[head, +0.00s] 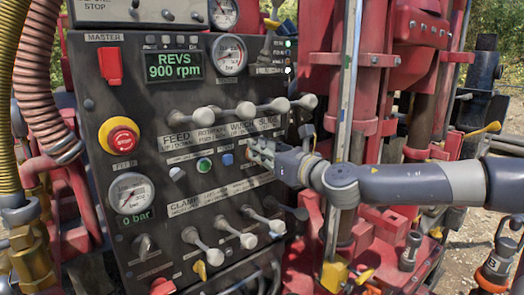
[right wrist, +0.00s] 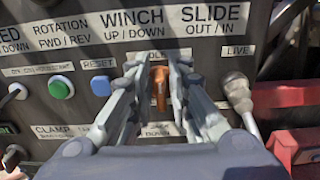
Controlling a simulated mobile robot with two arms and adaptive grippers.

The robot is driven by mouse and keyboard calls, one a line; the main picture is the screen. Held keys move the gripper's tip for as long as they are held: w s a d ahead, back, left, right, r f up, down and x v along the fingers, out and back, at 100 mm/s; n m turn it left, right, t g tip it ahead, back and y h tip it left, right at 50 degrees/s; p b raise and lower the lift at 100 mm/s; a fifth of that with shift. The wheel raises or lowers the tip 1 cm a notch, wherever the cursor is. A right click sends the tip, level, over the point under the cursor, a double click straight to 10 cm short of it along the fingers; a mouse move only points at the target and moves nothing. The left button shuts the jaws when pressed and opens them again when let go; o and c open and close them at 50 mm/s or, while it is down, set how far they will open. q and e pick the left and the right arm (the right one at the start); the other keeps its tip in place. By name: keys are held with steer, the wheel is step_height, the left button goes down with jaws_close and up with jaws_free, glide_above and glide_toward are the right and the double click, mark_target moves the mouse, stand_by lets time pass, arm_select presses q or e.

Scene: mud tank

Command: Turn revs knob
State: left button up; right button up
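The panel (head: 75,147) carries a green display reading REVS 900 rpm (head: 174,66). My right gripper (head: 262,152) is at the right part of the panel, below the row of grey levers, with its arm coming in from the right. In the right wrist view its fingers (right wrist: 160,88) point at the panel and stand close on either side of a small orange knob (right wrist: 161,90), under a label partly hidden by the fingers. I cannot tell whether the fingers touch the knob. In the head view the gripper hides the knob. My left gripper is not in view.
Grey levers stick out above (head: 245,108) and below (head: 240,235) the gripper. A green button (right wrist: 61,87) and blue button (right wrist: 100,86) sit left of it, a grey lever (right wrist: 237,92) right of it. A red emergency button (head: 121,137) is far left.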

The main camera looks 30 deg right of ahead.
jaws_close()
steer(key=shift+d+f+m+b, duration=0.1)
steer(key=shift+d+m+b, duration=0.1)
steer(key=shift+m+b, duration=0.9)
steer(key=shift+d+f+m+b, duration=0.15)
steer(key=shift+m+b, duration=0.35)
steer(key=shift+m, duration=1.2)
steer(key=shift+d+m+b, duration=0.25)
steer(key=shift+m+b, duration=0.55)
steer(key=shift+m, duration=0.6)
steer(key=o, duration=0.6)
jaws_free()
